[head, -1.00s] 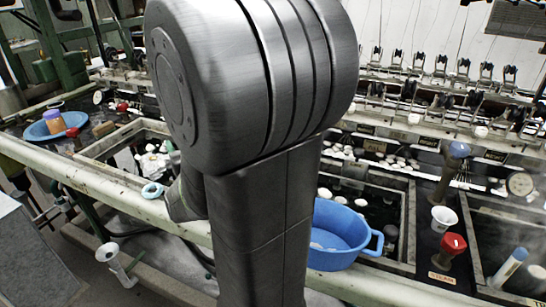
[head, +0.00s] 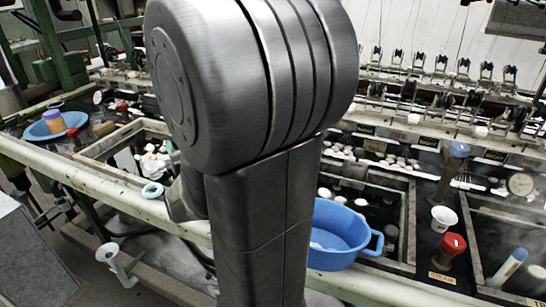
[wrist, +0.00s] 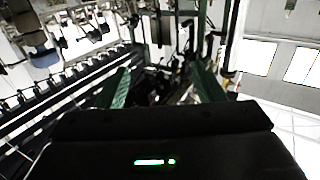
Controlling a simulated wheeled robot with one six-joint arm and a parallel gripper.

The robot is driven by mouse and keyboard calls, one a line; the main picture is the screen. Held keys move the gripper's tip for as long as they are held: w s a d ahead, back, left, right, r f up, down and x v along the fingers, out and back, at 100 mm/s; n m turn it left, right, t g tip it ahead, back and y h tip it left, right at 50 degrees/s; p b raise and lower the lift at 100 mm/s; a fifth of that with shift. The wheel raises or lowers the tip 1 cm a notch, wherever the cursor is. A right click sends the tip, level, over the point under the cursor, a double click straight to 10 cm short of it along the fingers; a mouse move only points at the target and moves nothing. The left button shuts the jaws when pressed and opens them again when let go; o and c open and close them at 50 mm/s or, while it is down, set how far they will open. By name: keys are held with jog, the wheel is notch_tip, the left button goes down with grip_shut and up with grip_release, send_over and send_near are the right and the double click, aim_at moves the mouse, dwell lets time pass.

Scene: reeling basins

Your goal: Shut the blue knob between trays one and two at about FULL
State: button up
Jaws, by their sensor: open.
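A blue knob (head: 458,149) tops a brownish post on the dark strip between two basins at the right of the head view. The tray numbers and any FULL mark cannot be read there. The middle tray (head: 410,225) lies left of the post, and the right-hand tray (head: 468,225) lies right of it. My gripper (wrist: 163,82) shows in the wrist view with two greenish fingers spread apart and nothing between them. The wrist view looks over machinery, and I cannot make out the blue knob in it. My arm hides the gripper in the head view.
A blue tub (head: 338,232) sits at the front rail (head: 120,188). A gauge (head: 520,184) stands at right. Reeling machinery (head: 440,95) lines the back.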

jog(key=shift+r, duration=0.1)
jog(key=w+d+r+n+y+p, duration=0.1)
jog(key=w+d+r+n+p, duration=0.15)
jog(key=w+d+p, duration=0.35)
jog(key=w+d+r+n+y+p, duration=0.2)
jog(key=w+r+p, duration=0.2)
jog(key=w, duration=0.4)
jog(key=d+f+n+g+y+p, duration=0.1)
jog(key=d+f+g+y+p, duration=0.2)
jog(key=d, duration=0.5)
jog(key=d+f+n+g+p, duration=0.1)
jog(key=d+f+g+p, duration=0.3)
jog(key=d, duration=0.3)
jog(key=shift+m, duration=0.25)
jog(key=p+x, duration=0.1)
jog(key=x, duration=0.3)
jog(key=p+x, duration=0.2)
jog(key=x, duration=0.3)
jog(key=r+p+x, duration=0.1)
jog(key=p+x, duration=0.1)
jog(key=x, duration=0.2)
jog(key=shift+w+a+r, duration=0.1)
jog(key=shift+w, duration=0.35)
jog(key=shift+t, duration=0.3)
jog(key=c, duration=1)
